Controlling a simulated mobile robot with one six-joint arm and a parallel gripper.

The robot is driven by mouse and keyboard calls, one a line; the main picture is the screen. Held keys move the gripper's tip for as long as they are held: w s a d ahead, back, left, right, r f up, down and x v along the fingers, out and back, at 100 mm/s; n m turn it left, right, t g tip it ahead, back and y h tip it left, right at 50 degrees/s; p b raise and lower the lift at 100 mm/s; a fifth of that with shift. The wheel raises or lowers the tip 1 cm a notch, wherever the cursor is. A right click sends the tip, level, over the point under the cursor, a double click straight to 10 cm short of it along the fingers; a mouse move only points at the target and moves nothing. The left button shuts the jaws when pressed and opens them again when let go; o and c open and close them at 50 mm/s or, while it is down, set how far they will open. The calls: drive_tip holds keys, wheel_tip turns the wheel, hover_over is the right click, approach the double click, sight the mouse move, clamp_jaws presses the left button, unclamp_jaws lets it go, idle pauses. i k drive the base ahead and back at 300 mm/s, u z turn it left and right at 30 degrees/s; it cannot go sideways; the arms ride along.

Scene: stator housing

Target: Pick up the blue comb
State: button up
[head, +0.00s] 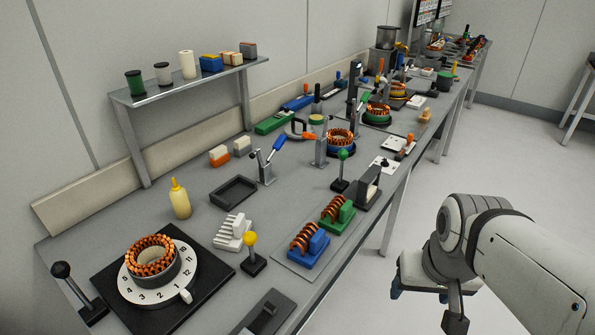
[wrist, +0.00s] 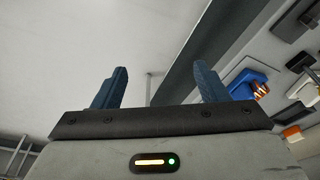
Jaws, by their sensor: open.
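The blue comb (head: 316,250) stands near the front edge of the bench in the head view, with copper coils seated along its left side. A green comb (head: 345,216) with similar coils stands just behind it. My gripper (head: 420,297) is off the bench's front edge, right of the blue comb and well apart from it. In the wrist view my gripper (wrist: 160,85) has its two blue fingers wide apart with nothing between them. A blue piece with copper on it (wrist: 243,80) shows right of the fingers; I cannot tell for sure that it is the blue comb.
A yellow-knobbed lever (head: 252,255) and a white slotted block (head: 233,231) stand left of the blue comb. A green-knobbed lever (head: 341,170) stands behind the green comb. A numbered dial with a copper-wound stator (head: 153,260) is at the front left. The floor beside the bench is clear.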

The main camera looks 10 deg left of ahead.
sight(306, 249)
drive_tip(key=u, duration=3.15)
drive_tip(key=k, duration=1.2)
drive_tip(key=z, duration=1.2)
drive_tip(key=i, duration=1)
drive_tip(key=u, duration=0.1)
